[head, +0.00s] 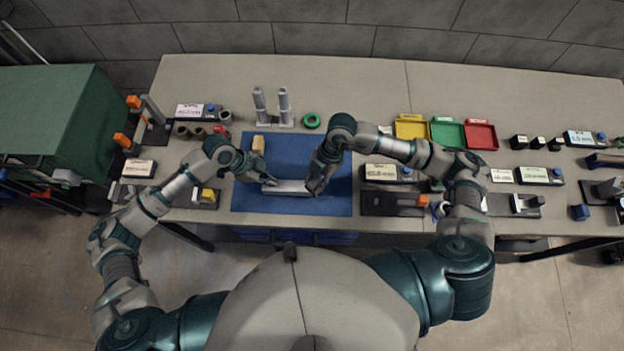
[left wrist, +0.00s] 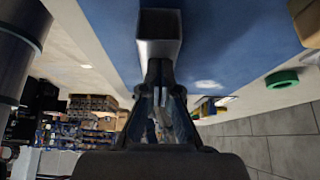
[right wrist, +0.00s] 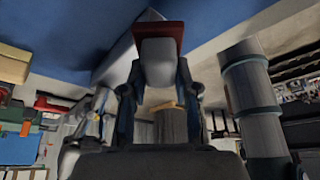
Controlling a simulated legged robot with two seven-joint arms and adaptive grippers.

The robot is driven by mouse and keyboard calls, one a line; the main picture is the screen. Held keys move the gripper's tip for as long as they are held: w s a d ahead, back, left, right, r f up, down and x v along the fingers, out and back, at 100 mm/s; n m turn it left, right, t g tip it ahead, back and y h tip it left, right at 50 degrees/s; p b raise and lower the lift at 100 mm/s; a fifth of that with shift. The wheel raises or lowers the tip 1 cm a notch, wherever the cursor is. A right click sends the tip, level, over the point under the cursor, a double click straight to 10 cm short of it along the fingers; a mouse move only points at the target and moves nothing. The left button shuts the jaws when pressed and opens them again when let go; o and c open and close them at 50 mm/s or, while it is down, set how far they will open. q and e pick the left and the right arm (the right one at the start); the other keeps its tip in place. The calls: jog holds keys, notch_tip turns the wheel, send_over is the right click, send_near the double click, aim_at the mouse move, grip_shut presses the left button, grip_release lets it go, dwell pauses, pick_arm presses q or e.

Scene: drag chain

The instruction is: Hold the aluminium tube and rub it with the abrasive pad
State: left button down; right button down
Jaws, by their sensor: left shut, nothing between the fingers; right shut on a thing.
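The aluminium tube (head: 290,189) lies on the blue mat (head: 325,206); its open square end faces the left wrist camera (left wrist: 158,50). My left gripper (head: 274,183) is shut and empty at the tube's left end. In the left wrist view its closed fingertips (left wrist: 160,72) are just at the tube's end; I cannot tell whether they touch. My right gripper (head: 314,190) is shut on the abrasive pad, a red pad with a grey grip (right wrist: 158,62), over the tube's right part. The tube shows behind the pad in the right wrist view (right wrist: 115,62). Contact between pad and tube is unclear.
A tan block (head: 258,144) lies on the mat's upper left. Two grey posts (head: 285,108) and a green ring (head: 311,120) stand behind the mat. Yellow, green and red trays (head: 480,135) are at the back right. Labelled fixtures (head: 383,172) flank the mat.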

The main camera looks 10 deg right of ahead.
pick_arm(q)
jog(key=shift+f, duration=0.1)
pick_arm(e)
jog(key=shift+r, duration=2.4)
